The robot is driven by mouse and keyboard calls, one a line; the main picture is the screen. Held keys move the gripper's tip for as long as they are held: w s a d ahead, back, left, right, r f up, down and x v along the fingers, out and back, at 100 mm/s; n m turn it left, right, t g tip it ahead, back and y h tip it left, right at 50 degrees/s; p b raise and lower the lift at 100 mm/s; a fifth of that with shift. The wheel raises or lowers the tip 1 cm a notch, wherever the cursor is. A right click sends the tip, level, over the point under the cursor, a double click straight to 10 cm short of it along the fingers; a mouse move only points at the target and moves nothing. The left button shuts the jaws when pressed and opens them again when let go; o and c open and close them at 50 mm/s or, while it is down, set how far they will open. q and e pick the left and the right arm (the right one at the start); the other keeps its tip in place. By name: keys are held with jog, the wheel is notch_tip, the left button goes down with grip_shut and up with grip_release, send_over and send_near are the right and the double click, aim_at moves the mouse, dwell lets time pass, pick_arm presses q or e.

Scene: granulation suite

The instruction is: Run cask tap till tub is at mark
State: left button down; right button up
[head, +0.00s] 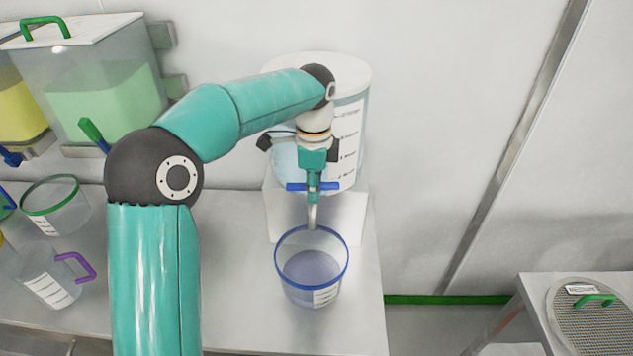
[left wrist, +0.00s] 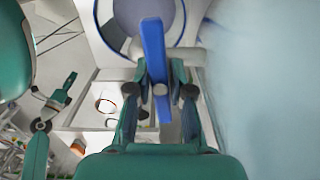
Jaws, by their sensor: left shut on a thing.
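The cask (head: 350,105) is a pale cylinder with a marked scale, on a white stand at the wall. Its tap has a blue handle (head: 296,187), lying crosswise, and a grey spout (head: 312,216) pointing down. My left gripper (head: 313,180) is shut on the blue handle, which also shows between the fingers in the left wrist view (left wrist: 153,65). A clear tub (head: 311,287) with a blue rim stands upright under the spout, with grey-blue liquid inside and a white label. I cannot tell the tub's mark or whether liquid is running. My right gripper is not in view.
Clear tanks of green (head: 105,100) and yellow liquid (head: 22,112) stand at the back left. A green-rimmed tub (head: 55,207) and a purple-handled jug (head: 50,283) stand at left. A round mesh lid (head: 600,320) lies at right, beyond a gap past the bench edge.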

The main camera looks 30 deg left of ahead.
pick_arm(q)
jog(key=shift+w+a+r+m, duration=0.15)
jog(key=shift+r+m, duration=0.05)
jog(key=shift+m, duration=0.4)
jog(key=c, duration=1)
grip_release()
jog(key=shift+f, duration=0.15)
jog(key=shift+c, duration=0.2)
notch_tip(320, 180, up, 12)
jog(key=shift+f, duration=0.1)
